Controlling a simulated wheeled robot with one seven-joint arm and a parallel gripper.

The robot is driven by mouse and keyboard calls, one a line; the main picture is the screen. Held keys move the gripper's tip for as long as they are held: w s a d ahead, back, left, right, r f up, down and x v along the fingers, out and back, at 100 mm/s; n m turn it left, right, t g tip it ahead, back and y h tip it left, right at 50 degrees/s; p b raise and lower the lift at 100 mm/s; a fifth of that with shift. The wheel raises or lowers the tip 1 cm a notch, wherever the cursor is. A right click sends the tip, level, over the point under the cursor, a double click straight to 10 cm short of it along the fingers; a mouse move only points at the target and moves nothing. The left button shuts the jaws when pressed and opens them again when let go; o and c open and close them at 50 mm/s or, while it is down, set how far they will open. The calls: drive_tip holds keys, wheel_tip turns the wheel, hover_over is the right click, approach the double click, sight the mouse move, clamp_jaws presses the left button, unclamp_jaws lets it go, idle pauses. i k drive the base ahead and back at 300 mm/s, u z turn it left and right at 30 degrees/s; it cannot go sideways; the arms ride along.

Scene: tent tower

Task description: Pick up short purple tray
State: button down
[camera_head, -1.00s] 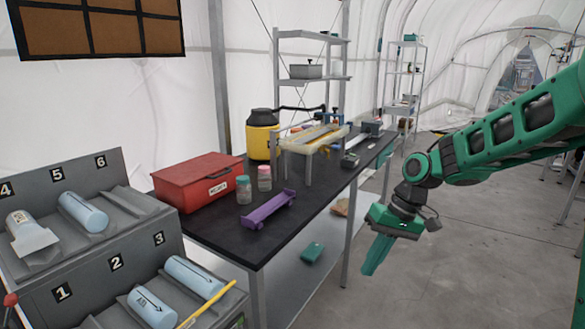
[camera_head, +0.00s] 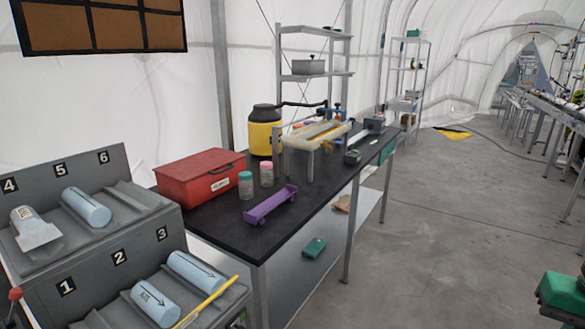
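The short purple tray (camera_head: 271,206) lies on the black table top (camera_head: 225,233), close to its front edge. It is long and narrow with raised ends, and it lies at a slant. Nothing is seen touching it from above. My gripper's fingers are not in view. Only a green part of my arm shows at the bottom right corner, well apart from the table.
Behind the tray stand a teal-lidded jar (camera_head: 246,185), a pink-lidded jar (camera_head: 267,174) and a red case (camera_head: 201,174). A grey rack (camera_head: 88,240) with blue cylinders is at the left. A green box (camera_head: 314,248) lies on the lower shelf.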

sight(254, 217)
drive_tip(key=z, duration=0.1)
drive_tip(key=i, duration=0.85)
drive_tip(key=u, duration=0.25)
